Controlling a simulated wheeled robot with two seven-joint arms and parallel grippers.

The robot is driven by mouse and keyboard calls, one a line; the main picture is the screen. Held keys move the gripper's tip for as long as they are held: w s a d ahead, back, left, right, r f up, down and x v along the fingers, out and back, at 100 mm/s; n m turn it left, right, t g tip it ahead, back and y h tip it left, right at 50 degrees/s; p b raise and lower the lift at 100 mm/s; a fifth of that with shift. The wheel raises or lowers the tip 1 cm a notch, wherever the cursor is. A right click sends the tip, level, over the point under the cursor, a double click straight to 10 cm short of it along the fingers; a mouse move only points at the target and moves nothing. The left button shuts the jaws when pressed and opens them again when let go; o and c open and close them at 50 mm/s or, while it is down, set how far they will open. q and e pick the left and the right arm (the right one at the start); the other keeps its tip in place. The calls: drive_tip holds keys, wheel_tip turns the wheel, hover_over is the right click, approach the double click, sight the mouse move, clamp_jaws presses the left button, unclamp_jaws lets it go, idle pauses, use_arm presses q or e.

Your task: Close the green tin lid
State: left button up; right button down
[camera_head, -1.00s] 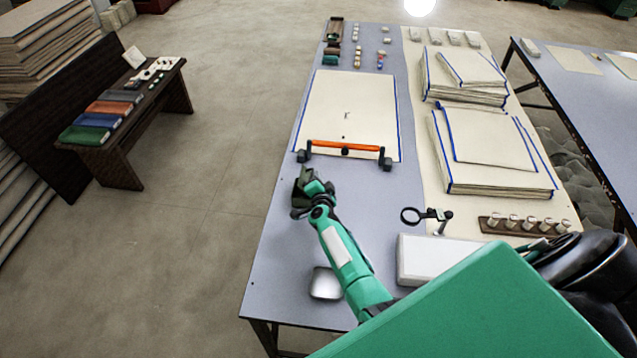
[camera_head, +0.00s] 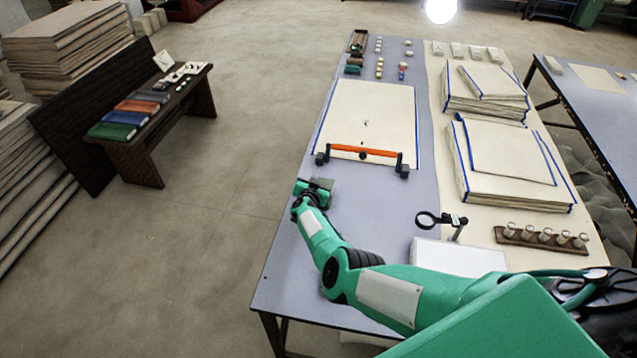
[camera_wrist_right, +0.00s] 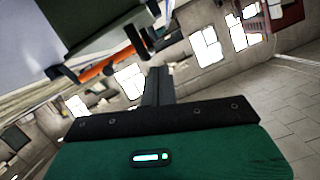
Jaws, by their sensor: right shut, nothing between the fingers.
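A small dark green item (camera_head: 353,70) lies at the far left end of the grey-blue table (camera_head: 285,270). It is too small to tell whether it is the green tin or how its lid stands. My right gripper (camera_head: 316,188) is over the table's left side, in front of the orange bar and far from the green item. In the right wrist view my right gripper's dark fingers (camera_wrist_right: 158,85) are together and empty. My left gripper is not in view.
An orange bar with dark ends (camera_head: 363,153) lies across the near edge of a blue-edged white sheet (camera_head: 370,115). Cloth stacks (camera_head: 510,165), a magnifier (camera_head: 427,219), a white box (camera_head: 460,257) and a rack of jars (camera_head: 540,238) stand on the right.

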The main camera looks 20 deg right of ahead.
drive_tip(key=shift+w+a+f+b, duration=0.15)
drive_tip(key=shift+a+f+b, duration=0.15)
drive_tip(key=shift+f+b, duration=0.1)
drive_tip(key=shift+w, duration=0.1)
drive_tip(key=shift+r, duration=0.1)
idle(0.4)
drive_tip(key=shift+r+p, duration=0.25)
drive_tip(key=shift+p, duration=0.05)
drive_tip(key=s+a+r+p, duration=0.5)
drive_tip(key=s+a+p, duration=0.2)
drive_tip(key=p, duration=0.5)
drive_tip(key=shift+r, duration=0.4)
